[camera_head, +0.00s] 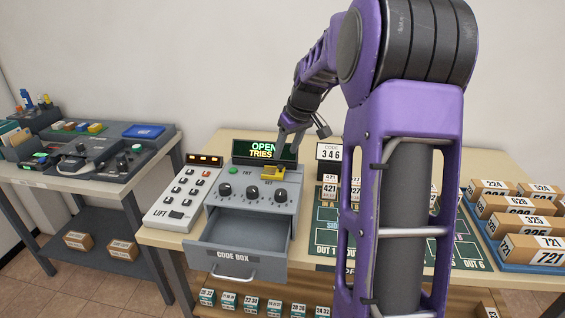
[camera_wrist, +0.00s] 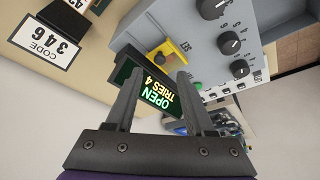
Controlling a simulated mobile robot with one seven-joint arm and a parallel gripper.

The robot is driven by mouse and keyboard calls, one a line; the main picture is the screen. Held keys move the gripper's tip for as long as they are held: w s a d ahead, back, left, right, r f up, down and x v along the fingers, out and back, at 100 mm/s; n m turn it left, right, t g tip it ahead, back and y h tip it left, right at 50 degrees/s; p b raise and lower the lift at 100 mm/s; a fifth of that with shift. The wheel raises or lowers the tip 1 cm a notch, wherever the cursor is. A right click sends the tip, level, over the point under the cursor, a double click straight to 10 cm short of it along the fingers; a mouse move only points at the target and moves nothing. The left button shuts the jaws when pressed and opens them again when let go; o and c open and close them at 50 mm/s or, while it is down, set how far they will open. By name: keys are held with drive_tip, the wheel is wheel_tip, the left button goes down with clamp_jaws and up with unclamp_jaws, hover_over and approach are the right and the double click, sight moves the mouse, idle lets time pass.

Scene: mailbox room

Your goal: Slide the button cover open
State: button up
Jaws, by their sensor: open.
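The code box (camera_head: 254,193) is a grey unit on the table with three dark knobs and a green button. The yellow button cover (camera_head: 272,173) sits on its top right, under a small display (camera_head: 263,152) reading OPEN and TRIES. In the wrist view the cover (camera_wrist: 172,52) is a yellow bracket beside a small dark round part; I cannot tell how far it is slid. My gripper (camera_head: 291,143) is open and empty, just above and right of the cover. In the wrist view the jaws (camera_wrist: 157,80) frame the display, with the cover beyond the fingertips.
The box's drawer (camera_head: 236,262) is pulled out and looks empty. A white LIFT panel (camera_head: 182,199) stands left of the box. A CODE 346 card (camera_head: 330,152) stands to the right. A blue tray (camera_head: 476,232) of numbered parcels is far right.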

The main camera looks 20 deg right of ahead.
sight(281, 165)
drive_tip(key=x, duration=0.5)
drive_tip(key=shift+f, duration=0.15)
clamp_jaws()
idle(1.3)
